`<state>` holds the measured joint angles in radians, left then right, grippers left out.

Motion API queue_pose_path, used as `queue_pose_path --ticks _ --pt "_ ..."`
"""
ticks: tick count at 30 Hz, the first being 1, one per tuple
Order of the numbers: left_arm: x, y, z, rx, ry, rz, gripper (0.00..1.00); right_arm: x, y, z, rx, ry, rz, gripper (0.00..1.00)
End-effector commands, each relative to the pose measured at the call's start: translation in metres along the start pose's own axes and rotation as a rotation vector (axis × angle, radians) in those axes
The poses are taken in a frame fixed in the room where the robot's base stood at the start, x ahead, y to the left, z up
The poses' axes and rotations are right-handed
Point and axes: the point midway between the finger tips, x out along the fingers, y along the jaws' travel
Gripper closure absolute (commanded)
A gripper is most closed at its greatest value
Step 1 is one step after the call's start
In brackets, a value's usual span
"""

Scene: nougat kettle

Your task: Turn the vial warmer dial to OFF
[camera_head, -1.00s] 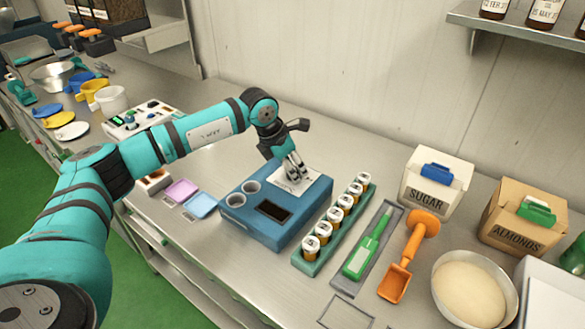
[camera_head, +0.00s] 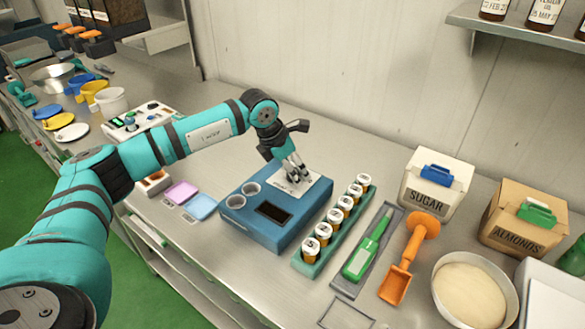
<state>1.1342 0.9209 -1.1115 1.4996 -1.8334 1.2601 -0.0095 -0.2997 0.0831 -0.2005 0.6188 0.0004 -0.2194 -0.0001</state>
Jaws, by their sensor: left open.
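The vial warmer (camera_head: 253,236) is a blue box on the steel counter. Its top has two round wells at the left, a dark display (camera_head: 273,212) near the front and a pale plate (camera_head: 312,190) at the back right. My left gripper (camera_head: 294,178) points down over the pale plate, its fingertips at or just above it. It is open. The fingers and wrist cover the middle of the plate; the dial is not clearly visible, and its setting cannot be read. My right gripper is not in view.
A green rack (camera_head: 333,229) of several capped vials stands close to the warmer's right. A sugar box (camera_head: 432,187) stands behind. Pink and blue trays (camera_head: 201,206) lie left of the warmer.

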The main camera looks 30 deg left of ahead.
Motion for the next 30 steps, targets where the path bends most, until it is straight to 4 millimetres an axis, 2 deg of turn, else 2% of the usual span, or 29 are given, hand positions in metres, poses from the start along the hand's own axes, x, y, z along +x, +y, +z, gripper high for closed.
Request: queue_pose_path --ticks 5,12,18,24,30 --pt "-0.021 0.001 0.001 0.0 -0.004 0.003 0.4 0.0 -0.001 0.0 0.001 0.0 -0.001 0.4" --pt "-0.073 0.001 0.001 -0.001 -0.005 0.003 0.4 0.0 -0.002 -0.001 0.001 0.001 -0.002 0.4" --pt "-0.106 0.001 0.001 -0.001 -0.003 0.002 0.4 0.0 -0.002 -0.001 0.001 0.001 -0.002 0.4" --pt "-0.119 0.001 0.0 -0.001 -0.002 0.001 0.4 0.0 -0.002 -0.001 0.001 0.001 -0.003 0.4" --pt "-0.12 0.001 0.0 -0.001 -0.002 0.001 0.4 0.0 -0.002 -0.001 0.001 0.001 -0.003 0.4"
